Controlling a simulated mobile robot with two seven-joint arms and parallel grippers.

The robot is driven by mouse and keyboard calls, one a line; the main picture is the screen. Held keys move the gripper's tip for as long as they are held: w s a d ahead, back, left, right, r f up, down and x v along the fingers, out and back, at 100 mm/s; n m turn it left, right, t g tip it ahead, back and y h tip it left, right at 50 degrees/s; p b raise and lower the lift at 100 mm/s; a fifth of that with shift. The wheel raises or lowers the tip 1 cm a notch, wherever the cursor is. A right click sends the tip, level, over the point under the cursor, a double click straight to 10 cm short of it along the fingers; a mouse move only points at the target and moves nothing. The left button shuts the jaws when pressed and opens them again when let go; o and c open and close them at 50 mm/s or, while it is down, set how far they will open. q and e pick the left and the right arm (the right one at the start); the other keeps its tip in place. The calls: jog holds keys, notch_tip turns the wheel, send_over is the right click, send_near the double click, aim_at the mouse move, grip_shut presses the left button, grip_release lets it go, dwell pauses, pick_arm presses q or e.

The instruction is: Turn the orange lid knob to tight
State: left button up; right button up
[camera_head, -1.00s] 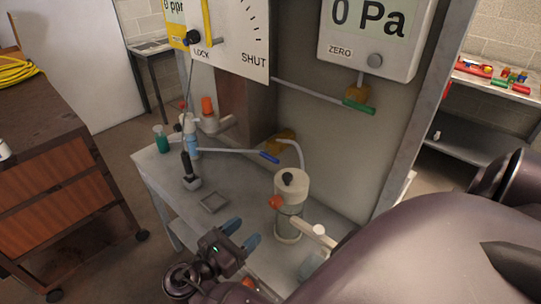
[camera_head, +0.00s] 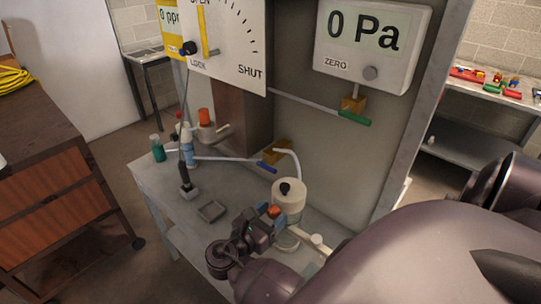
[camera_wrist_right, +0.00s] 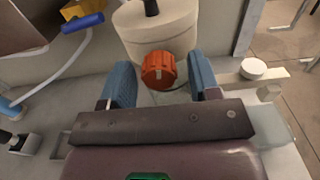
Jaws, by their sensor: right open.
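The orange knob (camera_wrist_right: 159,70) is round and ribbed with a pale mark on its face. It sticks out from the front of a cream canister lid (camera_wrist_right: 160,30), and in the head view it shows small (camera_head: 274,211) beside my gripper. My right gripper (camera_wrist_right: 160,82) is open, with one blue finger on each side of the knob. A gap shows between the knob and each finger, so I see no grip on it. The canister (camera_head: 288,200) stands upright on the grey bench and has a black knob on top. My left gripper is not in view.
A pale side arm with a white cap (camera_wrist_right: 253,68) lies just right of the right finger. A blue-handled valve (camera_head: 267,167) and hose are behind. Another orange cap (camera_head: 204,117) stands farther back.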

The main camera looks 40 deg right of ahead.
jog(key=c, duration=0.9)
